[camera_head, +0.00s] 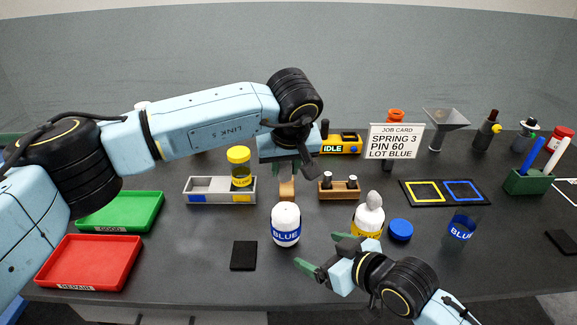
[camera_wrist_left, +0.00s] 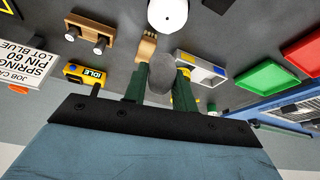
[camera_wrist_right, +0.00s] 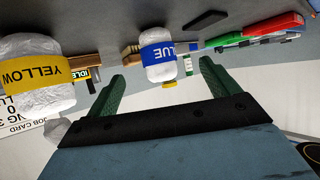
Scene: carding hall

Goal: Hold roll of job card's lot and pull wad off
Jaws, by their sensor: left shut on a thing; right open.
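The job card (camera_head: 396,140) reads SPRING 3, PIN 60, LOT BLUE. The white roll with a BLUE band (camera_head: 286,232) stands upright mid-table; it also shows in the right wrist view (camera_wrist_right: 158,55). The roll with a YELLOW band (camera_head: 366,222) stands right of it, with a pale wad (camera_head: 375,200) on top. My left gripper (camera_head: 289,168) is above and behind the blue roll, apart from it. It is shut on a grey rounded lump (camera_wrist_left: 162,73); I cannot tell its material. My right gripper (camera_head: 325,254) is open and empty, front-right of the blue roll.
A wooden block (camera_head: 287,190) lies below my left gripper. Green (camera_head: 120,212) and red (camera_head: 90,262) trays are left. A blue lid (camera_head: 400,230) and BLUE-labelled cup (camera_head: 460,232) are right. A black pad (camera_head: 243,255) lies in front.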

